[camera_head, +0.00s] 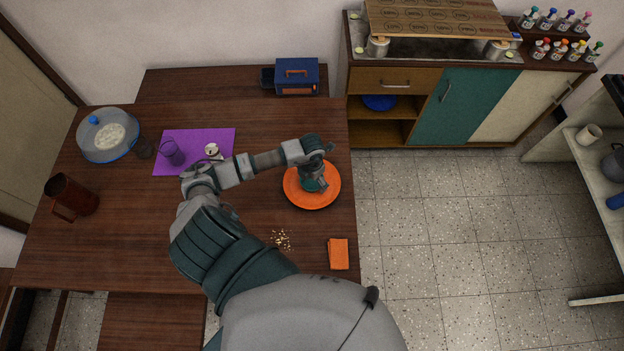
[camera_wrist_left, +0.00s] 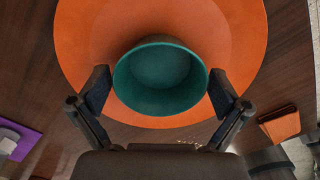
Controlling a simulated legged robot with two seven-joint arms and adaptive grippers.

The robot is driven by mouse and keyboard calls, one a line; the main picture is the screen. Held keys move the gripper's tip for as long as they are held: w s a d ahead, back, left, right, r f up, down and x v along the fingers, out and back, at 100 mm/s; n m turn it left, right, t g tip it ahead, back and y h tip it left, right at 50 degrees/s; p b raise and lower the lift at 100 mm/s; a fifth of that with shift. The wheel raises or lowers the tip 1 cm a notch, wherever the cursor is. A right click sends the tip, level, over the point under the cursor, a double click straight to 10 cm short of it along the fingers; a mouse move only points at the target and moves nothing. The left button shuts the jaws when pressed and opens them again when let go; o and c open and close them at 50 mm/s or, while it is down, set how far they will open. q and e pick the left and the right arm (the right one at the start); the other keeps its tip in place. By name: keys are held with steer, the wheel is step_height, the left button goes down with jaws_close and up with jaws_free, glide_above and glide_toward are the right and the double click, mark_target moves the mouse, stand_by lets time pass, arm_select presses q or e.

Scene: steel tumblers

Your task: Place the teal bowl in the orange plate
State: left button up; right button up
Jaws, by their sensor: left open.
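The orange plate (camera_head: 328,198) lies near the right edge of the wooden table, and its rim shows in the left wrist view (camera_wrist_left: 248,30). The teal bowl (camera_head: 313,185) is over the plate and partly hidden by my gripper in the head view. In the left wrist view the bowl (camera_wrist_left: 160,78) appears upright and empty, inside the plate's outline. My left gripper (camera_wrist_left: 160,92) is open, with one finger at either side of the bowl. In the head view the left gripper (camera_head: 315,165) is above the plate. My right gripper is not in view.
An orange folded cloth (camera_head: 338,254) and scattered crumbs (camera_head: 281,240) lie on the table (camera_head: 130,235) near the plate. A brown pitcher (camera_head: 72,198) and a covered dish (camera_head: 108,135) stand at the left.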

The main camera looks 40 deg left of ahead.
mark_target(312, 184)
arm_select(q)
step_height(312, 184, up, 12)
stand_by(0.4)
steer(key=shift+f, duration=0.2)
